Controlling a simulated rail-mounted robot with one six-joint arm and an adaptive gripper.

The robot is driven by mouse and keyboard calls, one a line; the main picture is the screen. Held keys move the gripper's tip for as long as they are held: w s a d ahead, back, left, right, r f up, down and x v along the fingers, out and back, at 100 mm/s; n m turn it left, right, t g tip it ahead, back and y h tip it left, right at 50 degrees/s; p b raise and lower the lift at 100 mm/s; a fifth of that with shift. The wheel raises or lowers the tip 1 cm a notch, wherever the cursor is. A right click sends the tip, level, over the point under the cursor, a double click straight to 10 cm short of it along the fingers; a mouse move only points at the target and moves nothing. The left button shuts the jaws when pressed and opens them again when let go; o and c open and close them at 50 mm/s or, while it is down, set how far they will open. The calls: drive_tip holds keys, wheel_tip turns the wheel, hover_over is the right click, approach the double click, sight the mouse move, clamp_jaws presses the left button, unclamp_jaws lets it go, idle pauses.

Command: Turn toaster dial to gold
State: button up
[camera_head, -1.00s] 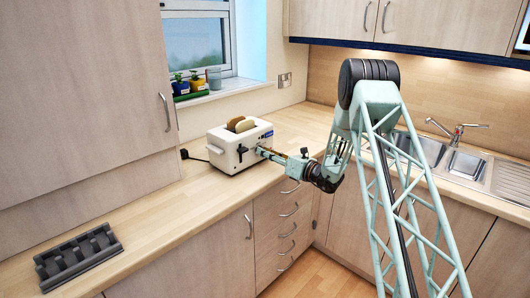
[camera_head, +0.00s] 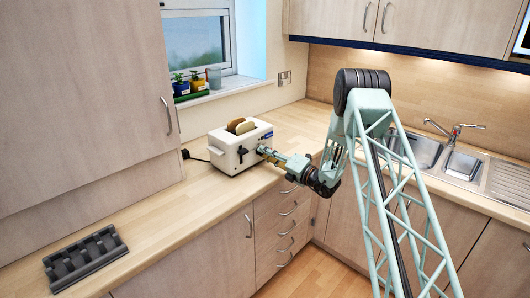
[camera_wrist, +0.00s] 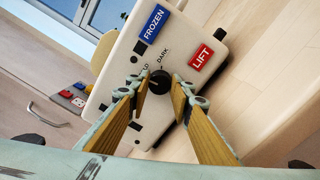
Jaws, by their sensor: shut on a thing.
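A white toaster (camera_head: 226,153) stands on the counter with slices of bread (camera_head: 241,126) in its top. In the wrist view its end panel (camera_wrist: 128,62) shows a black dial (camera_wrist: 160,82), with a "DARK" label (camera_wrist: 164,55) above it and another label to its left, partly hidden by a finger. My gripper (camera_wrist: 164,88) has its two fingers on either side of the dial, shut on it. In the head view my gripper (camera_head: 268,154) reaches the toaster's right end, where the dial is hidden. Whether the dial's pointer is at gold cannot be told.
A blue "FROZEN" label (camera_wrist: 154,23) and a red "LIFT" label (camera_wrist: 201,57) are on the panel near the dial. A dark grey rack (camera_head: 86,258) lies on the counter at left. Small pots (camera_head: 188,84) stand on the windowsill. The counter before the toaster is clear.

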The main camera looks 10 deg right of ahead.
drive_tip(key=shift+m, duration=0.7)
drive_tip(key=shift+p, duration=0.3)
drive_tip(key=o, duration=0.8)
drive_tip(key=shift+o, duration=0.2)
drive_tip(key=shift+s+d, duration=0.1)
drive_tip(key=v, duration=1.1)
drive_tip(key=shift+s+d+f, duration=0.15)
drive_tip(key=shift+s+d, duration=0.05)
drive_tip(key=shift+s, duration=0.1)
